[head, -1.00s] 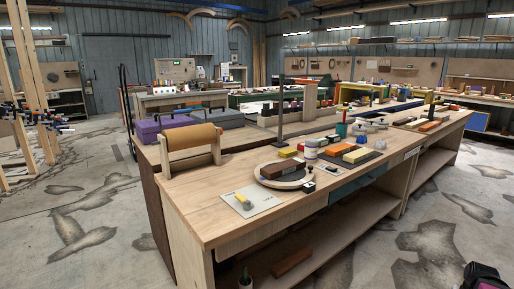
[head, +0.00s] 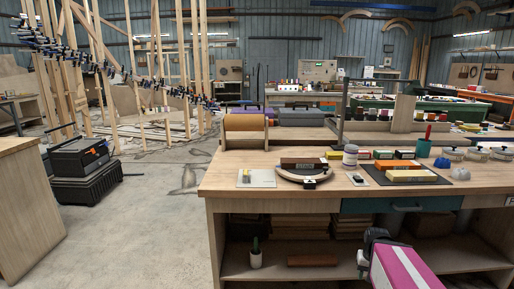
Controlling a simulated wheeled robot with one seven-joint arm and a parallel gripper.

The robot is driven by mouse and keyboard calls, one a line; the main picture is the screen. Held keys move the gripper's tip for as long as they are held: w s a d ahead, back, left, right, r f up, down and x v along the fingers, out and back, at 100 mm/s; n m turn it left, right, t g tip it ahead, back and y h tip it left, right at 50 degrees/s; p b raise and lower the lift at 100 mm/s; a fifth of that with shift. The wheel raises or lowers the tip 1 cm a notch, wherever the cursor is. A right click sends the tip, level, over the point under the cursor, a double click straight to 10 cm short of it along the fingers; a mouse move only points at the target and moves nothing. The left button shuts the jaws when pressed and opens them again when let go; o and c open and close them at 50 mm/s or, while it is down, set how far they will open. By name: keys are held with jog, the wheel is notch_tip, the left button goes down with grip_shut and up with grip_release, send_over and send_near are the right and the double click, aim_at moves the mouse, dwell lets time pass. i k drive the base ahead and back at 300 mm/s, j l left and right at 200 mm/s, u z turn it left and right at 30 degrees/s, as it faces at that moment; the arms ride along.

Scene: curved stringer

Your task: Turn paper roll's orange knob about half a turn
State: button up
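The brown paper roll (head: 244,122) sits in its wooden stand at the back left of the workbench (head: 300,196). My gripper (head: 372,240), a dark shape at the end of my magenta and white arm, is low at the bottom right. It is in front of the bench's open shelf, well apart from the roll. Its fingers are too small and dark to tell whether they are open or shut.
A round holder with a dark block (head: 302,166), a jar (head: 350,156) and a dark mat (head: 372,177) with colored blocks stand on the bench. Black cases (head: 85,165) stand left. The floor (head: 160,235) between is clear.

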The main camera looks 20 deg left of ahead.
aim_at(232, 122)
jog(key=i+l+u, duration=0.1)
jog(key=l+u, duration=0.85)
jog(key=l, duration=0.3)
jog(key=k+l+u, duration=0.1)
jog(key=l+u, duration=0.4)
jog(key=l, duration=0.15)
jog(key=i+j+u, duration=0.25)
jog(key=i+j, duration=0.45)
jog(key=i, duration=0.15)
jog(key=k+j+u, duration=0.1)
jog(key=j+u, duration=0.15)
jog(key=i+l+z, duration=0.1)
jog(key=l+z, duration=0.2)
